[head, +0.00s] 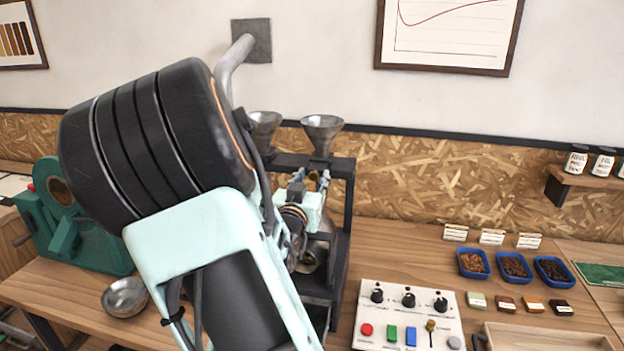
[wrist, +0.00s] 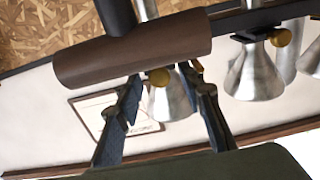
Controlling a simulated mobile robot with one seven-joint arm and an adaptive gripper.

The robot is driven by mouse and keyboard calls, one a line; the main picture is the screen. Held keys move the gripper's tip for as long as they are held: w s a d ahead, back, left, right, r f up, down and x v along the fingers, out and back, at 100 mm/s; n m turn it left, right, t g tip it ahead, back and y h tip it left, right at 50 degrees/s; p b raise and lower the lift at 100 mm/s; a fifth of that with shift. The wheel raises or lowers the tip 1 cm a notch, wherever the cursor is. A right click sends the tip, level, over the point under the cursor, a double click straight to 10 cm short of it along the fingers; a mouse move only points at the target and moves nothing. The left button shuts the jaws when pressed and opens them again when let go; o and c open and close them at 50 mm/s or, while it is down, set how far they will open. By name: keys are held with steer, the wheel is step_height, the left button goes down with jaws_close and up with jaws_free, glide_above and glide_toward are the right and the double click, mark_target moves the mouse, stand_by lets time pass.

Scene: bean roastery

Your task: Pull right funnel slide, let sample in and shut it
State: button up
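Two metal funnels, the left (head: 264,128) and the right (head: 322,130), stand on a dark frame behind my arm in the head view. The wrist view appears upside down; a funnel (wrist: 172,100) shows between my fingers, with a brass knob (wrist: 159,76) close to the fingertips. A second funnel (wrist: 255,72) with its own brass knob (wrist: 280,38) is to the right there. My gripper (wrist: 163,78) is open, with a finger on each side of the first knob and gaps visible. I cannot tell whether the slide is pulled out.
A brown cylinder (wrist: 130,52) lies close to the fingertips. A control panel (head: 405,318) with knobs and buttons, blue bean trays (head: 512,279) and a wooden tray (head: 550,335) are at right. A metal bowl (head: 126,297) and green machine (head: 85,240) are at left.

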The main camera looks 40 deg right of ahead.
steer(key=shift+a, duration=0.1)
steer(key=shift+v, duration=3.7)
